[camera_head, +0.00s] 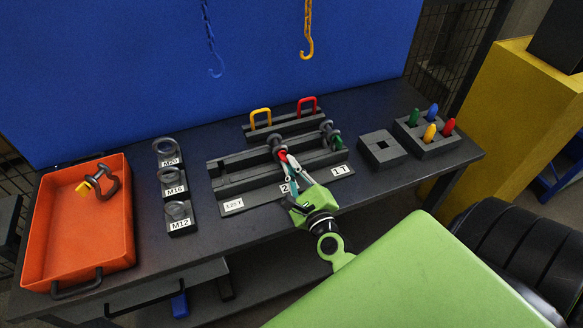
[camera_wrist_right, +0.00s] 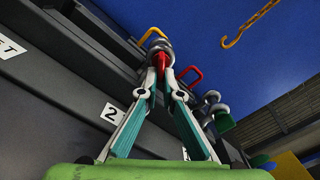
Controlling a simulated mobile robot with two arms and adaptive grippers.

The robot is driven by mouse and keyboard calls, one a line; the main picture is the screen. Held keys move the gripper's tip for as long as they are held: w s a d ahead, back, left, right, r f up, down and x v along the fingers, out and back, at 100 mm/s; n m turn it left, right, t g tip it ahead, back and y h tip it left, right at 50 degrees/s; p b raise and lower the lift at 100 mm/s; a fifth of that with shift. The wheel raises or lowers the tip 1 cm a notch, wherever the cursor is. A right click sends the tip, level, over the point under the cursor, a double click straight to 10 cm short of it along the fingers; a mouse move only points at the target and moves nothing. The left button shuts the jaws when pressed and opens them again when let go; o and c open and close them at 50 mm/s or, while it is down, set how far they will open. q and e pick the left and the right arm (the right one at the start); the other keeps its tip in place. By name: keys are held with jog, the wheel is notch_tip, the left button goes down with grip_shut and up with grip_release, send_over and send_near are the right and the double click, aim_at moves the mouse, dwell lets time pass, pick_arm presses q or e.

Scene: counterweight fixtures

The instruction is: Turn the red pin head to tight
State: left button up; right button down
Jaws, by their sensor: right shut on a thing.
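The red pin head (camera_head: 283,156) sits on the shackle (camera_head: 277,142) in the middle of the dark slotted rack, behind the label 2. My right gripper (camera_head: 287,158) is shut on the red pin head, reaching in from the front. In the right wrist view the red pin head (camera_wrist_right: 161,62) shows between the fingertips (camera_wrist_right: 163,72), with the grey shackle (camera_wrist_right: 160,47) just behind it. The fingertips hide part of the pin head, so I cannot tell how tight it is. My left gripper is not in view.
A shackle with a green pin (camera_head: 336,141) stands to the right on the rack. Yellow (camera_head: 261,117) and red (camera_head: 308,104) loops stand behind. An orange tray (camera_head: 112,250) is at left, a block with coloured pegs (camera_head: 426,146) at right. Hooks (camera_head: 307,47) hang above.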

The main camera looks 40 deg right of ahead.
jog(key=m, duration=0.2)
jog(key=m+b, duration=0.1)
jog(key=shift+w+a+f+m, duration=0.1)
jog(key=shift+a+f+m, duration=0.05)
jog(key=shift+m, duration=0.25)
jog(key=shift+a+m+b, duration=0.15)
jog(key=shift+m+b, duration=0.2)
jog(key=shift+m, duration=0.65)
jog(key=shift+a+m+b, duration=0.1)
jog(key=shift+m+b, duration=0.25)
jog(key=shift+m, duration=0.65)
jog(key=c, duration=2.2)
grip_release()
jog(key=shift+s, duration=0.2)
jog(key=v, duration=1.1)
jog(key=shift+s+a, duration=0.25)
jog(key=shift+s, duration=0.05)
